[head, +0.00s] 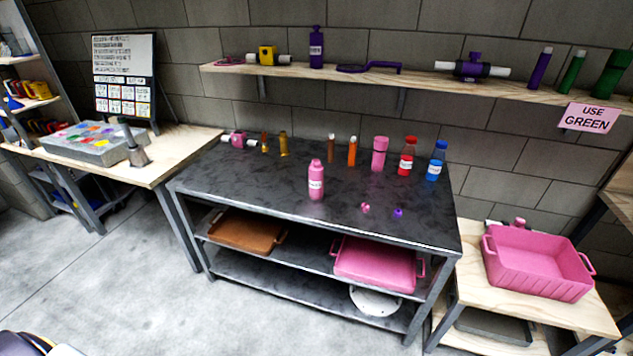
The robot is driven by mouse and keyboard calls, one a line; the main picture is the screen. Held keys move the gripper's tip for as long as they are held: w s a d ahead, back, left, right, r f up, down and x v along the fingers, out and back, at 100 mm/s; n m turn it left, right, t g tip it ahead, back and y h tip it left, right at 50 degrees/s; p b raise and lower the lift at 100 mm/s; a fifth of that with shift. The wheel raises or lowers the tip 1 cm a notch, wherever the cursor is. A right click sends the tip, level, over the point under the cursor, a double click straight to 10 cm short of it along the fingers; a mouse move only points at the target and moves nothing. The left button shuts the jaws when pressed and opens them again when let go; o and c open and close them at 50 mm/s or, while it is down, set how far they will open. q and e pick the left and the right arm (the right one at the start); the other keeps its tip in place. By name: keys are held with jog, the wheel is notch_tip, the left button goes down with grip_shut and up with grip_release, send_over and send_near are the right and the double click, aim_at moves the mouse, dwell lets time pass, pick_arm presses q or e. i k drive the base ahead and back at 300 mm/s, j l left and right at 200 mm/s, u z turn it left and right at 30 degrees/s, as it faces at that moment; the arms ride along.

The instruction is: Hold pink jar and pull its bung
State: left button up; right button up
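A pink jar (379,158) with a pink top stands upright at the back right of the dark table (260,185). I cannot tell for certain which of the two is the task's jar, or whether either top is a bung. A small pink piece (365,208) and a small purple piece (398,212) lie on the table at the front right. Neither of my grippers is in view.
Red (407,157) and blue (436,162) bottles stand right of the pink jar. Orange and brown tubes (351,152) stand left of it. A wall shelf (420,84) runs above. A pink tub (535,262) sits on the right bench. The table's front left is clear.

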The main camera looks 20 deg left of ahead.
aim_at(315, 179)
jog(key=i+j+z, duration=0.2)
jog(key=j, duration=0.4)
jog(key=j+z, duration=0.2)
jog(key=j, duration=0.4)
jog(key=j+z, duration=0.2)
jog(key=j, duration=0.4)
jog(key=k+j+z, duration=0.2)
jog(key=j, duration=0.4)
jog(key=j+z, duration=0.2)
jog(key=j, duration=0.4)
jog(key=k+j+z, duration=0.2)
jog(key=j, duration=0.4)
jog(key=i, duration=0.1)
